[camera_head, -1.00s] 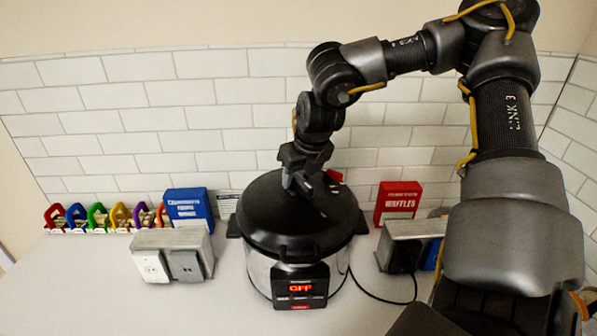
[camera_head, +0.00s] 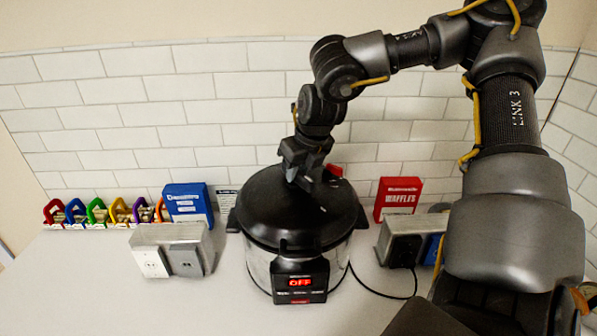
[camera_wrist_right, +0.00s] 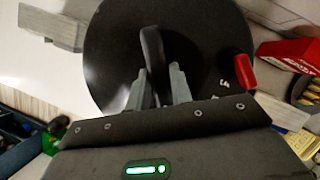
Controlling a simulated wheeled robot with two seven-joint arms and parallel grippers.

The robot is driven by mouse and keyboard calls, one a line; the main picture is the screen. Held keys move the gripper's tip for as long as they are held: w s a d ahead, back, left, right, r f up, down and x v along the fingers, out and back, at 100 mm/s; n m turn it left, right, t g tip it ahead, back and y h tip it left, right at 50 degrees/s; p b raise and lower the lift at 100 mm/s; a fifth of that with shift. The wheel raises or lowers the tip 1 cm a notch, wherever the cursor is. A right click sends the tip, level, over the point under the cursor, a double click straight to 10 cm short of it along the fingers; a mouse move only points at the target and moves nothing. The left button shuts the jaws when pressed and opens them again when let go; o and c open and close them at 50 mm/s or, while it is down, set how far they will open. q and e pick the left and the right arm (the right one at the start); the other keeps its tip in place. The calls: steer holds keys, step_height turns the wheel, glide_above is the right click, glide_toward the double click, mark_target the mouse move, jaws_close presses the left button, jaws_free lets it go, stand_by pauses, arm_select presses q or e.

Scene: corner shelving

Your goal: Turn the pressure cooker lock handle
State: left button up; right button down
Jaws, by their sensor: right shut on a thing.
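The pressure cooker (camera_head: 290,215) stands on the counter, black lid on a steel body, its front display reading OFF. My right gripper (camera_head: 304,180) is over the top of the lid. In the right wrist view the black lock handle (camera_wrist_right: 153,55) stands up from the lid (camera_wrist_right: 110,45), and the fingers of my right gripper (camera_wrist_right: 158,88) are on both sides of it, shut on it. A red valve (camera_wrist_right: 244,70) sits near the lid's edge; it also shows behind the gripper in the head view (camera_head: 333,170). My left gripper is not in view.
A blue box (camera_head: 188,203), several coloured clips (camera_head: 98,212) and an outlet block (camera_head: 172,252) are to the left. A red waffles box (camera_head: 398,198) and a second outlet block (camera_head: 402,240) are to the right. A black cord (camera_head: 385,299) lies on the counter.

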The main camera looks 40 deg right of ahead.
steer(key=shift+f+n+y+b, duration=0.2)
steer(key=shift+n+y+b, duration=0.2)
steer(key=shift+n+b, duration=0.7)
steer(key=n+y+b, duration=0.1)
steer(key=n, duration=0.1)
steer(key=shift+d+r+n, duration=0.1)
steer(key=shift+n, duration=0.2)
steer(key=n+y+b, duration=0.1)
steer(key=n, duration=0.1)
steer(key=shift+n, duration=0.3)
steer(key=shift+r+n+g+y+b, duration=0.1)
steer(key=shift+n+g+y+b, duration=0.4)
steer(key=shift+n, duration=1.4)
steer(key=c, duration=1.2)
jaws_free()
steer(key=shift+c, duration=0.2)
steer(key=shift+r, duration=0.1)
